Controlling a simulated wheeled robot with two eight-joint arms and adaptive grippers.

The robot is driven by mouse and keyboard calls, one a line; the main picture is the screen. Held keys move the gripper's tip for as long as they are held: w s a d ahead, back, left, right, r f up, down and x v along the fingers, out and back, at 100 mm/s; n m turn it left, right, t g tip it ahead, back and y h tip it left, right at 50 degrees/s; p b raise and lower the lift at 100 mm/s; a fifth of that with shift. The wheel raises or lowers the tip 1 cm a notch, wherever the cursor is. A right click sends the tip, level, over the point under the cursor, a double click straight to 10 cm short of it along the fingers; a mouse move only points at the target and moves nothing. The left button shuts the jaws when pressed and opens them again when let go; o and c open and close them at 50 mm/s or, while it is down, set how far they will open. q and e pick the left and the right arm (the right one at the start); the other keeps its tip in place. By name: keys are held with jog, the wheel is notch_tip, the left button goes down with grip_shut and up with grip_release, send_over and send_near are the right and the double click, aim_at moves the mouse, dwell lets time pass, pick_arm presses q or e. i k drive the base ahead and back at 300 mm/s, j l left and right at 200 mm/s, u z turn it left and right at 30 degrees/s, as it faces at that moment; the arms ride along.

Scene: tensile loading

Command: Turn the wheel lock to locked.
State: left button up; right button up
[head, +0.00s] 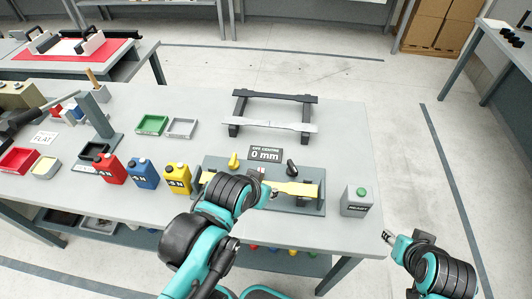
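A low grey fixture (312,208) stands at the front of the table, with a yellow bar (300,188) lying across it. A yellow lever or knob (233,161) and a black one (291,167) stand along its back edge. I cannot tell which of them, if either, is the wheel lock, or read its setting. My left gripper (270,192) is over the middle of the fixture, close to the bar; my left arm hides the fixture's left part. Its fingers are too small to judge. My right gripper (387,237) hangs off the table's right front edge, away from the fixture; its opening is unclear.
A sign reading 0 mm (265,153) stands behind the fixture. A grey box with a green button (356,201) is to its right. A rack with a pale bar (270,122) is behind. The right tabletop is clear.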

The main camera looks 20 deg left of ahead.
aim_at(234, 164)
jog(key=u, duration=0.35)
jog(key=k+j+u, duration=0.15)
jog(key=u, duration=0.55)
